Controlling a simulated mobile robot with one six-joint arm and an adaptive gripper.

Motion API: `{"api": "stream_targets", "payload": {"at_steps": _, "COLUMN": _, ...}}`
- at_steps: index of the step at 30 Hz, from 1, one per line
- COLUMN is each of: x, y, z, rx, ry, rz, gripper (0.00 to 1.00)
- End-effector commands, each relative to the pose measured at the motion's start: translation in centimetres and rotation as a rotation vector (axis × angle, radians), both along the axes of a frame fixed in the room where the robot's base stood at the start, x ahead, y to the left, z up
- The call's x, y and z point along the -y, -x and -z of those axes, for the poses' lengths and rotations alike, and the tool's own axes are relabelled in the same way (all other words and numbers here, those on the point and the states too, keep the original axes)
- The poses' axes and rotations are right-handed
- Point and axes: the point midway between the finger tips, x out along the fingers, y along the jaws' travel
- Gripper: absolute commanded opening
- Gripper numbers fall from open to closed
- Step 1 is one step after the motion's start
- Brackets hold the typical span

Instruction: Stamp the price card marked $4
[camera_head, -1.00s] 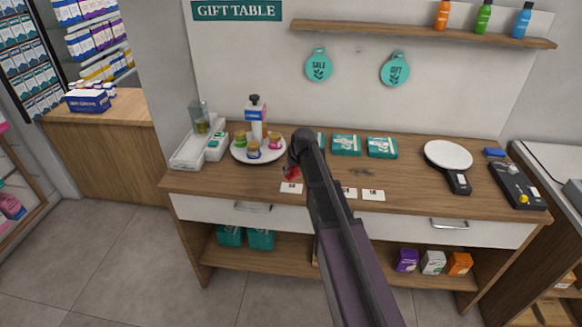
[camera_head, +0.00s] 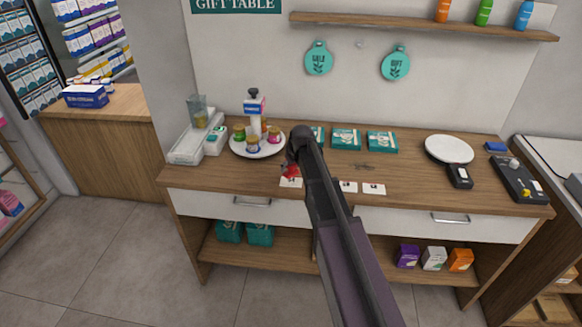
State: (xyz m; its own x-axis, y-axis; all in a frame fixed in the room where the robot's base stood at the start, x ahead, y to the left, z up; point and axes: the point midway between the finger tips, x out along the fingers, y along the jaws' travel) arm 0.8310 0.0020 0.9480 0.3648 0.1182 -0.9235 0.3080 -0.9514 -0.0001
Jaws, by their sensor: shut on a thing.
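My gripper (camera_head: 293,160) is shut on a small red stamp (camera_head: 290,170), mostly hidden behind my arm. The stamp overlaps the upper edge of a white price card (camera_head: 290,183) on the counter; I cannot tell whether it touches the card. Two more white price cards, a middle one (camera_head: 348,187) and a right one (camera_head: 374,189), lie right of my arm near the counter's front edge. The card markings are too small to read, so I cannot tell which is $4. My arm may hide part of the card row.
Teal boxes (camera_head: 346,139) lie behind. A round white scale (camera_head: 449,150) sits at right. The counter between cards and scale is clear.

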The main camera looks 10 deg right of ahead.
Motion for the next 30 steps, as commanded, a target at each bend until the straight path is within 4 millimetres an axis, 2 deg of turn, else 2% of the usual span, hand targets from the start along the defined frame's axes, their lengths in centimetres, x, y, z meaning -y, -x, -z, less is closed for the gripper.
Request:
{"api": "stream_targets", "payload": {"at_steps": 3, "x": 0.0, "y": 0.0, "z": 1.5, "rx": 0.000, "ry": 0.000, "rz": 0.000, "gripper": 0.42}}
{"api": "stream_targets", "payload": {"at_steps": 12, "x": -0.1, "y": 0.0, "z": 3.3, "rx": 0.000, "ry": 0.000, "rz": -0.001, "gripper": 0.42}}
{"api": "stream_targets", "payload": {"at_steps": 30, "x": -0.1, "y": 0.0, "z": 3.7, "rx": 0.000, "ry": -0.001, "rz": -0.001, "gripper": 0.42}}
